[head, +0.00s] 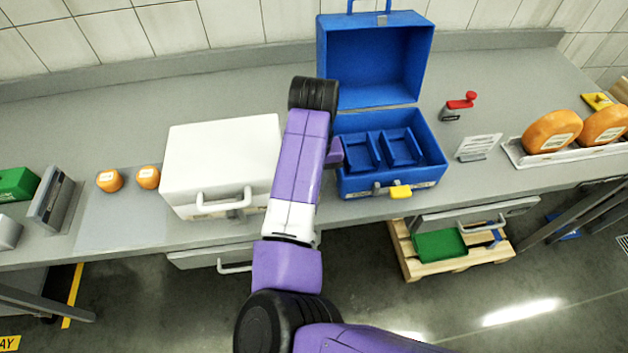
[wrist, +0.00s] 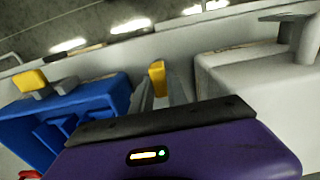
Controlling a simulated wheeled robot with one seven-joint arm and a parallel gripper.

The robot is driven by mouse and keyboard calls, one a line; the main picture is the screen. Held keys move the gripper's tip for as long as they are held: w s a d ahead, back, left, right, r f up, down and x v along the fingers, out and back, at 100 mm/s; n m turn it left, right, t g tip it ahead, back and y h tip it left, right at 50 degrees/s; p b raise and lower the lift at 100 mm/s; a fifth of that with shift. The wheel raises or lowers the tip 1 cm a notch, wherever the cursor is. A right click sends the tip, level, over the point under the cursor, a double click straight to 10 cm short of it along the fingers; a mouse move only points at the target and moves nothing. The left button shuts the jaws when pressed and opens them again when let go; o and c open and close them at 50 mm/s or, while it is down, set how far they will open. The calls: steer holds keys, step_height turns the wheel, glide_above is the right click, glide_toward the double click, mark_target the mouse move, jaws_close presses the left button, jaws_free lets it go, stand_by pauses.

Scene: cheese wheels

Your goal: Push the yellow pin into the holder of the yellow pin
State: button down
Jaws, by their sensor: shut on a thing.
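My gripper (wrist: 160,92) shows in the wrist view with its two grey fingers shut on a small yellow pin (wrist: 157,75), whose end stands out between them. In the head view my arm hides the fingers and the held pin. The open blue case (head: 388,186) stands to the right of my arm. A yellow piece (head: 401,191) sits at its front edge, beside grey latch parts. It also shows in the wrist view (wrist: 30,80), apart from the held pin. I cannot tell whether it is the pin's holder.
A closed white case (head: 222,150) stands left of my arm. Two small orange cheeses (head: 148,177) lie farther left on the grey counter (head: 240,95). A red-handled tool (head: 460,103), a white rack (head: 478,147) and large cheese wheels (head: 552,131) are at the right.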

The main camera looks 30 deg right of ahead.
steer(key=shift+f, duration=0.6)
steer(key=c, duration=1.2)
jaws_free()
steer(key=shift+c, duration=0.2)
steer(key=shift+r+b, duration=0.7)
steer(key=shift+r, duration=3.2)
